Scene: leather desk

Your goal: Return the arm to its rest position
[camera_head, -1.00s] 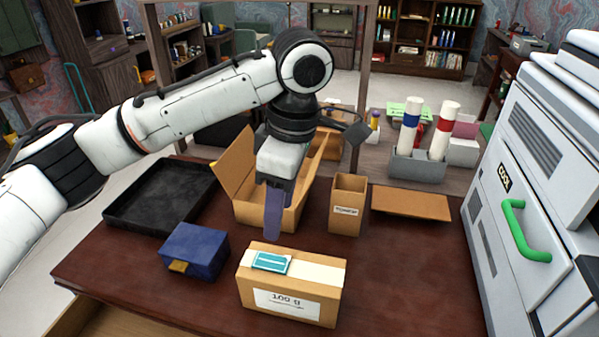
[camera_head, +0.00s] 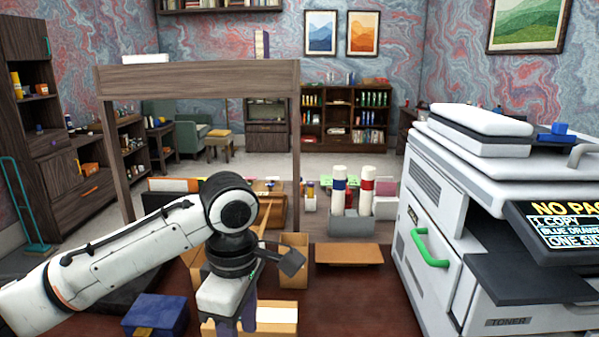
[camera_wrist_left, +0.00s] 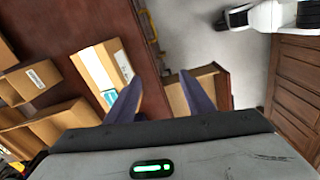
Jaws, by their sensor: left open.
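My left arm comes in from the left in the head view, with the left gripper (camera_head: 236,324) low in the picture, in front of the labelled cardboard box (camera_head: 278,313) and partly hiding it. In the left wrist view the two purple fingers of this gripper (camera_wrist_left: 160,78) stand apart with nothing between them. The same cardboard box (camera_wrist_left: 92,70) lies left of the fingers there, with a teal item (camera_wrist_left: 110,97) on it. My right gripper is not in view.
A blue box (camera_head: 155,314) stands on the desk left of the gripper. An upright carton (camera_head: 293,270) and a flat cardboard piece (camera_head: 349,254) lie behind. A large printer (camera_head: 430,240) fills the right. A wooden frame (camera_head: 200,78) rises behind the desk.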

